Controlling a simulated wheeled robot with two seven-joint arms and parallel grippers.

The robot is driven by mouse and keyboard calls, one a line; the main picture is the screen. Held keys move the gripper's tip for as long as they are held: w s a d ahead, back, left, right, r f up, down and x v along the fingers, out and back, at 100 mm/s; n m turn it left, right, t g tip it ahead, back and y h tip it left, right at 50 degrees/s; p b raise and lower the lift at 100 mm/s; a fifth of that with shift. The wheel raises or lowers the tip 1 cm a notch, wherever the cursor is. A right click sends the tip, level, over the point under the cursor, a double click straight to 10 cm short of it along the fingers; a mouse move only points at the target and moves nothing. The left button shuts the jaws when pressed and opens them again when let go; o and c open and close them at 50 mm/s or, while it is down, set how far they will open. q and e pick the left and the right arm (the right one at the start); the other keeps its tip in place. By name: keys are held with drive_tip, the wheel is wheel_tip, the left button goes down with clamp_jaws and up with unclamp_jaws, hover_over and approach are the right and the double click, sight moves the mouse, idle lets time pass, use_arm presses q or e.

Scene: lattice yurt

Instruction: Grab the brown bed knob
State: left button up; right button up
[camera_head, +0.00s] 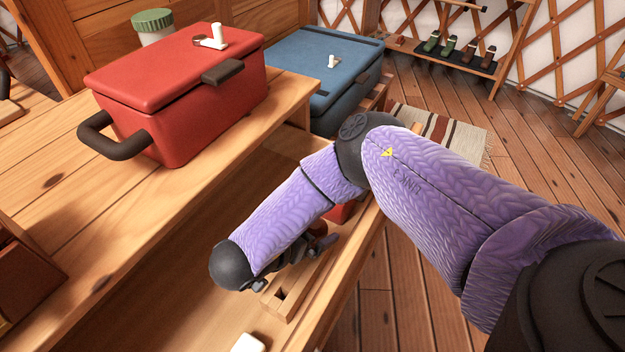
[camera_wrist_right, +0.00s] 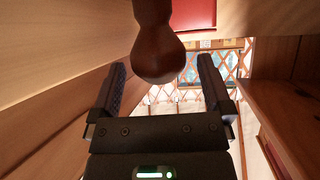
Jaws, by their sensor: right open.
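The brown bed knob (camera_wrist_right: 158,48) shows in the right wrist view at the top middle, a rounded dark wooden shape that widens toward its lower end. My right gripper (camera_wrist_right: 162,66) is open, with one finger on each side of the knob's rounded end in that view. No contact with the knob shows, and I cannot tell how far apart in depth they are. In the head view my right gripper (camera_head: 316,245) is largely hidden under my purple-sleeved right arm, low over the wooden bench, and I cannot pick out the knob there. My left gripper is not in view.
A red lidded box (camera_head: 175,85) with dark handles stands on the upper wooden shelf (camera_head: 110,215). A blue case (camera_head: 325,70) is behind it. A slotted wooden block (camera_head: 290,290) lies on the lower ledge, near a white object (camera_head: 248,343). Open floor lies at right.

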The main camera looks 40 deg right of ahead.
drive_tip(key=c, duration=1.2)
drive_tip(key=shift+r, duration=0.2)
drive_tip(key=shift+c, duration=0.2)
